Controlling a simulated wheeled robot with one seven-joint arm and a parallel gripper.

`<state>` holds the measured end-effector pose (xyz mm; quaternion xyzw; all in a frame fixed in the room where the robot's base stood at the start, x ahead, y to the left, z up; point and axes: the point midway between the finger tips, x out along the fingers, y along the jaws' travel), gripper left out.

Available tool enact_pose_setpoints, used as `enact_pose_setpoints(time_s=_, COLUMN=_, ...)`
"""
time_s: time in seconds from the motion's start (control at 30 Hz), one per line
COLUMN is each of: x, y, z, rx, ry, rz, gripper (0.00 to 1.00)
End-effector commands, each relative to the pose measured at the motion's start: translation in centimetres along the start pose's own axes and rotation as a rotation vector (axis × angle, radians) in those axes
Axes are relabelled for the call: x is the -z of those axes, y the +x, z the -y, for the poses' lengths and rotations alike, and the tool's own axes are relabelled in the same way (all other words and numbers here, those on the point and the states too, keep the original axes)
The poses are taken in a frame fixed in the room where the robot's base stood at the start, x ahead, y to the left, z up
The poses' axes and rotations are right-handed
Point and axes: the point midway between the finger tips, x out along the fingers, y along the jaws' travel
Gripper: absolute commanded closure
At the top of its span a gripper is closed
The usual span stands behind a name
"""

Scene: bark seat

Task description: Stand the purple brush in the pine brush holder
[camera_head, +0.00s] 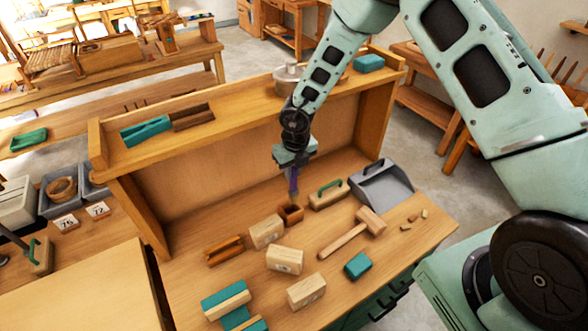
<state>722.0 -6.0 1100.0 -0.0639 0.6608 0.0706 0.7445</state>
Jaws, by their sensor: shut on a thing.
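My gripper (294,168) points down over the workbench and is shut on the purple brush (293,183). The brush hangs roughly upright below the fingers, and its upper part is hidden by the gripper. A small open-topped brown wooden box (290,215), which looks like the pine brush holder, stands on the bench directly below the brush. The brush's lower end is close to the box's opening in the picture. I cannot tell whether it is above the rim or just inside it.
A wooden block (266,231) stands close at the holder's left. A green-handled brush (329,194), a grey dustpan (383,187) and a mallet (352,232) lie to the right. A brown slotted piece (225,251) lies left. A raised shelf (250,107) runs behind.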

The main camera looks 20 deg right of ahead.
Motion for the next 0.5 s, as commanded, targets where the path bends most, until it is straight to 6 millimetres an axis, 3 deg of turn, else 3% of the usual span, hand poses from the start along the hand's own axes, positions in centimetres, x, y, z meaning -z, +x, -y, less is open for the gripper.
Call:
enact_pose_setpoints(time_s=0.03, x=-1.8, y=-1.4, z=-0.6, rx=-0.009, ry=-0.013, rz=0.044, gripper=1.00)
enact_pose_setpoints(time_s=0.17, x=-1.8, y=-1.1, z=-0.8, rx=-0.011, ry=-0.016, rz=0.046, gripper=1.00)
enact_pose_setpoints(time_s=0.5, x=-1.3, y=1.8, z=-0.7, rx=-0.009, ry=-0.014, rz=0.042, gripper=1.00)
